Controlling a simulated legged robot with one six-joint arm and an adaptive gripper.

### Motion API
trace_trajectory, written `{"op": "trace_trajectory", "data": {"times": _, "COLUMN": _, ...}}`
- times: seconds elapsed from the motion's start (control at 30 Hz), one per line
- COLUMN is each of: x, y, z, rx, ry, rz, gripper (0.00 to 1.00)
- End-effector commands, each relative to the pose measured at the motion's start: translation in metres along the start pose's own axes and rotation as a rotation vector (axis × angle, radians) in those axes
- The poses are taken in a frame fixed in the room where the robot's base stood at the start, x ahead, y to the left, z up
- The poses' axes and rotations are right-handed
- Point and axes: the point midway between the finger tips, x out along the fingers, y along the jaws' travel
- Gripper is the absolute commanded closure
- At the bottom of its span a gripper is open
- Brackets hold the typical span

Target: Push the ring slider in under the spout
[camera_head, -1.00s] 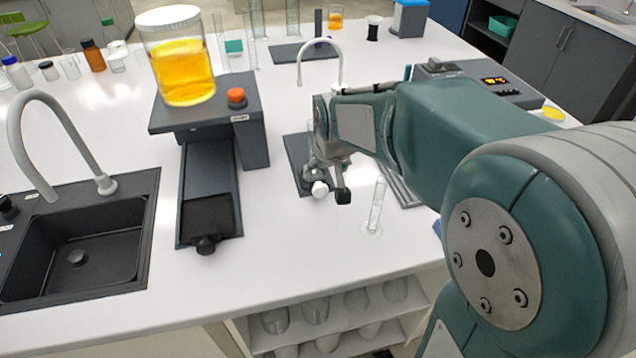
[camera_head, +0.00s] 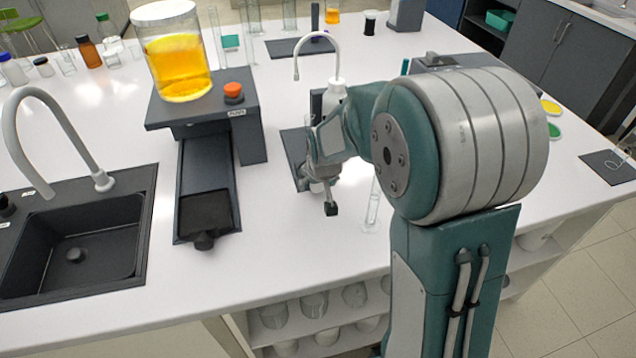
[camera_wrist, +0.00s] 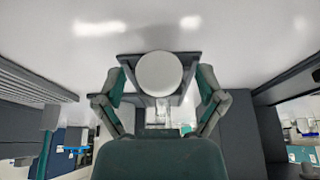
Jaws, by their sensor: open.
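A dark block with a black front knob (camera_head: 204,240) sits at the near end of a long dark track (camera_head: 234,185); it looks like the ring slider. The track runs back under a dark stand (camera_head: 250,115). No spout shows clearly under the stand, and no ring opening can be made out. My gripper (camera_head: 319,192) is open, right of the track and apart from it, over a small dark plate. In the wrist view my gripper's fingers (camera_wrist: 160,82) spread on either side of a round white piece (camera_wrist: 160,72) on a dark plate; contact cannot be told.
A jar of yellow liquid (camera_head: 178,62) and an orange knob (camera_head: 233,90) are on the stand. A black sink (camera_head: 120,265) with a curved faucet lies left. A white bottle with a bent tube (camera_head: 337,62) stands behind my gripper. White tabletop is clear between track and gripper.

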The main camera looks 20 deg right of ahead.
Motion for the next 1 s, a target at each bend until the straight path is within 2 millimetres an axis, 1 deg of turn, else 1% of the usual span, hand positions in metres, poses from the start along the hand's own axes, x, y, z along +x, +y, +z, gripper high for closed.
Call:
{"op": "trace_trajectory", "data": {"times": 0.1, "x": 0.000, "y": 0.000, "z": 0.000, "rx": 0.000, "ry": 0.000, "rz": 0.000, "gripper": 0.11}}
{"op": "trace_trajectory", "data": {"times": 0.13, "x": 0.000, "y": 0.000, "z": 0.000, "rx": 0.000, "ry": 0.000, "rz": 0.000, "gripper": 0.16}}
{"op": "trace_trajectory", "data": {"times": 0.17, "x": 0.000, "y": 0.000, "z": 0.000, "rx": 0.000, "ry": 0.000, "rz": 0.000, "gripper": 0.29}}
{"op": "trace_trajectory", "data": {"times": 0.2, "x": 0.000, "y": 0.000, "z": 0.000, "rx": 0.000, "ry": 0.000, "rz": 0.000, "gripper": 0.47}}
{"op": "trace_trajectory", "data": {"times": 0.27, "x": 0.000, "y": 0.000, "z": 0.000, "rx": 0.000, "ry": 0.000, "rz": 0.000, "gripper": 0.73}}
{"op": "trace_trajectory", "data": {"times": 0.3, "x": 0.000, "y": 0.000, "z": 0.000, "rx": 0.000, "ry": 0.000, "rz": 0.000, "gripper": 0.91}}
{"op": "trace_trajectory", "data": {"times": 0.33, "x": 0.000, "y": 0.000, "z": 0.000, "rx": 0.000, "ry": 0.000, "rz": 0.000, "gripper": 1.00}}
{"op": "trace_trajectory", "data": {"times": 0.5, "x": 0.000, "y": 0.000, "z": 0.000, "rx": 0.000, "ry": -0.002, "rz": 0.000, "gripper": 1.00}}
{"op": "trace_trajectory", "data": {"times": 0.6, "x": 0.003, "y": 0.000, "z": -0.004, "rx": 0.000, "ry": -0.003, "rz": 0.000, "gripper": 1.00}}
{"op": "trace_trajectory", "data": {"times": 1.0, "x": 0.021, "y": 0.000, "z": -0.046, "rx": 0.000, "ry": -0.005, "rz": 0.000, "gripper": 1.00}}
